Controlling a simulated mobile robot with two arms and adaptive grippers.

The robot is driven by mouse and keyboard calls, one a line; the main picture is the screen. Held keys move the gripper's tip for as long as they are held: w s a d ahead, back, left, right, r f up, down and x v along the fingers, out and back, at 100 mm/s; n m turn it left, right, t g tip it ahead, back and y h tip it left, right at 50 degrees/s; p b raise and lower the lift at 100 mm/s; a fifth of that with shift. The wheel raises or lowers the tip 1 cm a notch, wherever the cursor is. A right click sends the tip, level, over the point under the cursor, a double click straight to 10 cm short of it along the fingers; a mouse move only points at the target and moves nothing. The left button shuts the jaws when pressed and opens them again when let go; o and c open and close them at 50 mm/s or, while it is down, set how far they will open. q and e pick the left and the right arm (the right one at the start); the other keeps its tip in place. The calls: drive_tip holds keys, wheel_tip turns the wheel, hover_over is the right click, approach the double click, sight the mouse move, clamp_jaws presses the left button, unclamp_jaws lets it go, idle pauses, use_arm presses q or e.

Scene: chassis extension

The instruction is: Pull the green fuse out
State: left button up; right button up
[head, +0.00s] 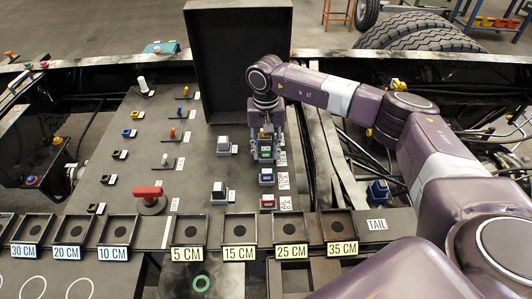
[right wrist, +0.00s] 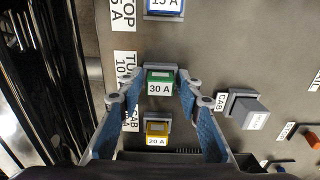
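The green fuse (right wrist: 160,80), labelled 30 A, sits in its grey holder on the dark panel, between a blue fuse (right wrist: 164,6) labelled 15 A and a yellow fuse (right wrist: 156,128) labelled 20 A. My right gripper (right wrist: 160,84) is over it, with one blue fingertip on each side. Small gaps show between the fingertips and the fuse, so the gripper looks open. In the head view, my right gripper (head: 266,130) points down at the fuse row and partly hides the green fuse. My left gripper is not in view.
A grey block (right wrist: 246,110) stands to the right of the fuse in the wrist view. In the head view, a red fuse (head: 268,201) is nearer me, a tall black lid (head: 238,60) stands behind, and a red rotary switch (head: 149,195) is at left. Labelled trays (head: 188,232) line the front.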

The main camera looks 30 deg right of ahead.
sight(266, 148)
clamp_jaws()
drive_tip(key=o, duration=1.2)
unclamp_jaws()
drive_tip(key=shift+o, duration=0.2)
wheel_tip(266, 148, up, 12)
